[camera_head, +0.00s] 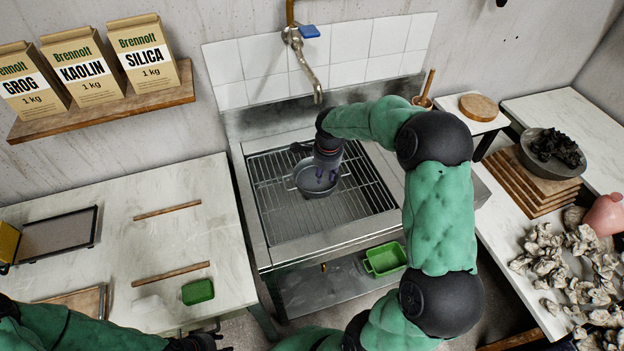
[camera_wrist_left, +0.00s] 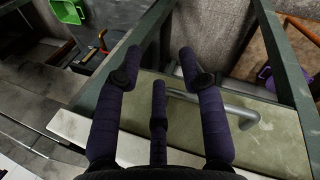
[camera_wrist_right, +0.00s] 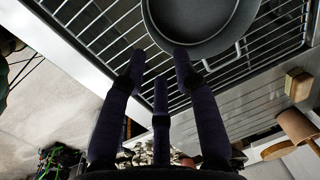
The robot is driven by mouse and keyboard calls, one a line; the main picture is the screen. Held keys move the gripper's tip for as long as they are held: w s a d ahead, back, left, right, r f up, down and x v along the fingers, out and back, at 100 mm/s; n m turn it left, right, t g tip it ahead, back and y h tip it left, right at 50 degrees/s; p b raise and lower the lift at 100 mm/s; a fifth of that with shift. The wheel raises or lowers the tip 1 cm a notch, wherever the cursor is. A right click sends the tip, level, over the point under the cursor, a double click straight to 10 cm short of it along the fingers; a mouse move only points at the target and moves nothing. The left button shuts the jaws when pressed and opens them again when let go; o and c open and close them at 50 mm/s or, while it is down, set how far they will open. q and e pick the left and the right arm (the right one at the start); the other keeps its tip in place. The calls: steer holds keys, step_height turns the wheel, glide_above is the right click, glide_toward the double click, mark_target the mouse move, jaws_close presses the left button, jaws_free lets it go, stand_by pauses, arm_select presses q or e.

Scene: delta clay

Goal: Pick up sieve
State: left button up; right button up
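The sieve is probably the round grey pan (camera_head: 304,187) on the wire rack in the sink. It also shows at the top of the right wrist view (camera_wrist_right: 205,17), with a small loop handle on its rim. I cannot make out a mesh. My right gripper (camera_head: 325,177) points down over the pan and hides part of it. In the right wrist view its fingers (camera_wrist_right: 158,60) are apart with nothing between them, close to the pan's near rim; I cannot tell whether they touch it. My left gripper (camera_wrist_left: 158,62) is open and empty near the left table's front edge.
The wire rack (camera_head: 272,215) fills the sink under a tap (camera_head: 305,60). A green tray (camera_head: 385,259) stands on the shelf below. The left table (camera_head: 110,215) holds wooden strips and a green dish (camera_head: 198,292). Clay lumps (camera_head: 575,265) crowd the right table.

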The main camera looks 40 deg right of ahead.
mark_target(323, 192)
steer(key=f, duration=0.2)
steer(key=f+b, duration=0.1)
steer(key=f, duration=0.2)
steer(key=shift+w+d+f, duration=0.1)
steer(key=shift+w+f, duration=0.1)
steer(key=shift+f, duration=0.05)
steer(key=shift+s+f, duration=0.1)
steer(key=shift+f, duration=0.4)
step_height(323, 192, down, 4)
steer(key=shift+f+b, duration=0.1)
steer(key=shift+b, duration=0.45)
jaws_close()
